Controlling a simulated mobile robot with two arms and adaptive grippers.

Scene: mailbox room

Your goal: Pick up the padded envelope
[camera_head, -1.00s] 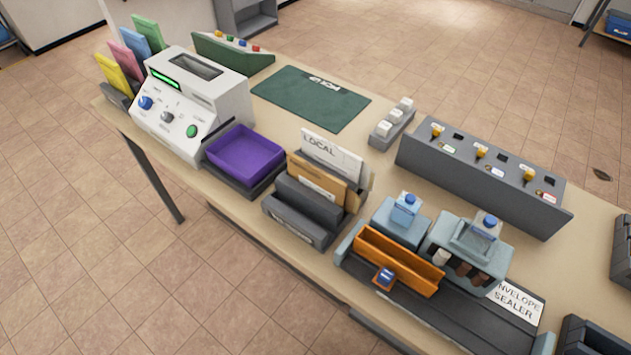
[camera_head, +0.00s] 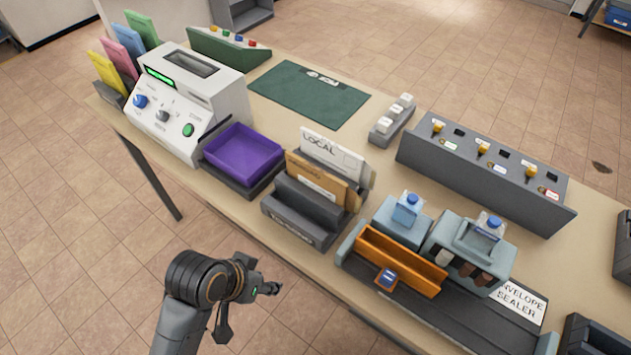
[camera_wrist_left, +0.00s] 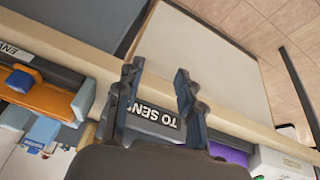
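A brown envelope (camera_head: 318,180), which looks like the padded envelope, stands in the dark grey "TO SEND" holder (camera_head: 295,226), in front of a white "LOCAL" piece (camera_head: 333,155). The holder's front hides its lower part. My left gripper (camera_head: 256,300) is at the table's front edge, left of and below the holder in the picture, apart from it. In the left wrist view its two fingers (camera_wrist_left: 158,72) are spread with nothing between them. The holder's label (camera_wrist_left: 158,116) shows upside down beyond the fingers; the envelope cannot be made out there. My right gripper is out of view.
A purple tray (camera_head: 243,155) stands left of the holder. The envelope sealer (camera_head: 440,325) with an orange guide (camera_head: 400,261) stands close on its right. A grey switch panel (camera_head: 485,180) and a green mat (camera_head: 310,97) lie behind. The table's front edge runs below the holder.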

